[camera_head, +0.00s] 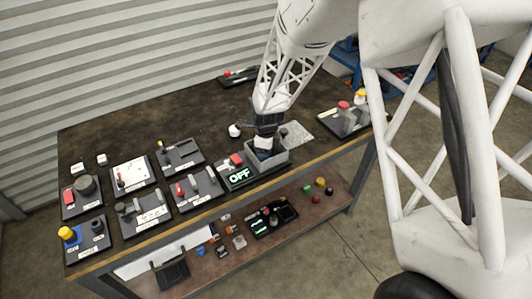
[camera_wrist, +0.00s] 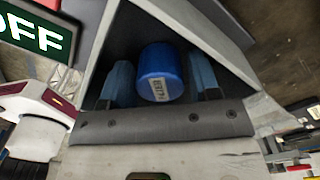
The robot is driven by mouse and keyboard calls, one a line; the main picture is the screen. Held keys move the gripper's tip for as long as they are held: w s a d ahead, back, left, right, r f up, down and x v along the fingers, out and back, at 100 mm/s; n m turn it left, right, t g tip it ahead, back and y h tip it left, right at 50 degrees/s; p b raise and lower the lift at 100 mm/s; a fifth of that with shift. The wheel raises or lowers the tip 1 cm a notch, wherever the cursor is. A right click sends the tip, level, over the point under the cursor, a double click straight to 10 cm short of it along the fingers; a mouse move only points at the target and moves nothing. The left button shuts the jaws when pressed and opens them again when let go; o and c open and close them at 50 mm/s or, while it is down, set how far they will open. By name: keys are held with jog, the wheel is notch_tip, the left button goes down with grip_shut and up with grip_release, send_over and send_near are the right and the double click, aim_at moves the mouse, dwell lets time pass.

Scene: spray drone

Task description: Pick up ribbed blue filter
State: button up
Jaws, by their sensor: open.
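The blue filter (camera_wrist: 161,70) is a short cylinder with a small white label on its side. In the wrist view it stands inside a grey open-topped box (camera_wrist: 222,45), whose inside is dark. My gripper (camera_wrist: 160,82) is open, with one blue-padded finger on each side of the filter. Gaps show between the filter and both fingers, and I see no contact. In the head view my gripper (camera_head: 264,152) reaches down into the grey box (camera_head: 281,165) near the table's front edge. The filter cannot be made out there behind the gripper.
A panel with a lit OFF sign (camera_head: 240,177) stands just left of the box. Several switch panels fill the table's left side. A panel with red and yellow knobs (camera_head: 346,114) is at the right. The table's back left (camera_head: 130,122) is clear. A lower shelf holds small parts.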

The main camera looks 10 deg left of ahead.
jog(key=shift+c, duration=0.4)
jog(key=c, duration=0.7)
jog(key=shift+r, duration=5)
